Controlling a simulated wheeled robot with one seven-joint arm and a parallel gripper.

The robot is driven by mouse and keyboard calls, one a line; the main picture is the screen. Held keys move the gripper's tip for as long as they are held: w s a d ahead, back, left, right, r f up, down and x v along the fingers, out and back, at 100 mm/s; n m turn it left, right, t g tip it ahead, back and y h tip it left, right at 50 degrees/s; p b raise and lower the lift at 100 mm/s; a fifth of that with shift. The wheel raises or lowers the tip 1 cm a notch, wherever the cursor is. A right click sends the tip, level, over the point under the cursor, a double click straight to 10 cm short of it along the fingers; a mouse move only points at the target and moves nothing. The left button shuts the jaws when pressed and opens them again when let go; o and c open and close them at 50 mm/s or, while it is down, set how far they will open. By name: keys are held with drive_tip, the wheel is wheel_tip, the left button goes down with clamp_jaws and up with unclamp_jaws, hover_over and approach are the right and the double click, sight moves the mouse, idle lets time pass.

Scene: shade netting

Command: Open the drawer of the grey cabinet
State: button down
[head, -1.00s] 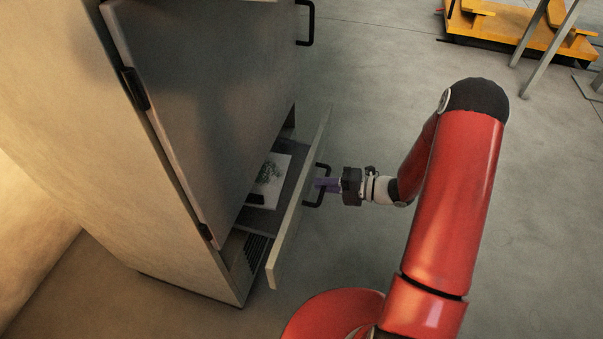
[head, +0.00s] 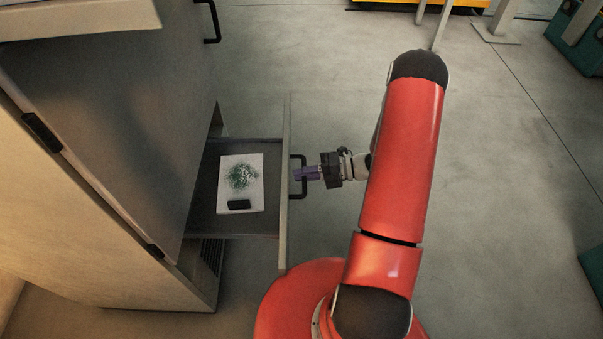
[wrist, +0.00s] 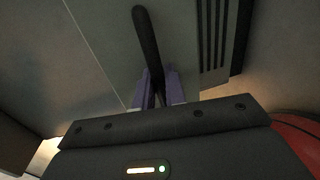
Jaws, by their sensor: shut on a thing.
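The grey cabinet (head: 120,120) stands at the left of the head view. Its low drawer (head: 262,222) is pulled well out, with its front panel (head: 285,215) clear of the cabinet body. A white sheet with a green pattern (head: 241,180) and a small black item (head: 239,204) lie inside the drawer. My gripper (head: 303,174) is shut on the black drawer handle (head: 298,192). In the wrist view, the purple fingers (wrist: 158,88) close around the dark handle bar (wrist: 147,40). The far inside of the drawer is hidden under the cabinet door.
Another black handle (head: 212,22) sits higher on the cabinet. Bare concrete floor (head: 500,200) lies open to the right. A yellow object (head: 420,3) is at the top edge and dark green equipment (head: 580,40) at the far right.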

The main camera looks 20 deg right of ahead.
drive_tip(key=c, duration=1.6)
unclamp_jaws()
drive_tip(key=shift+o, duration=0.2)
drive_tip(key=v, duration=0.7)
drive_tip(key=shift+d, duration=0.4)
drive_tip(key=shift+s, duration=0.1)
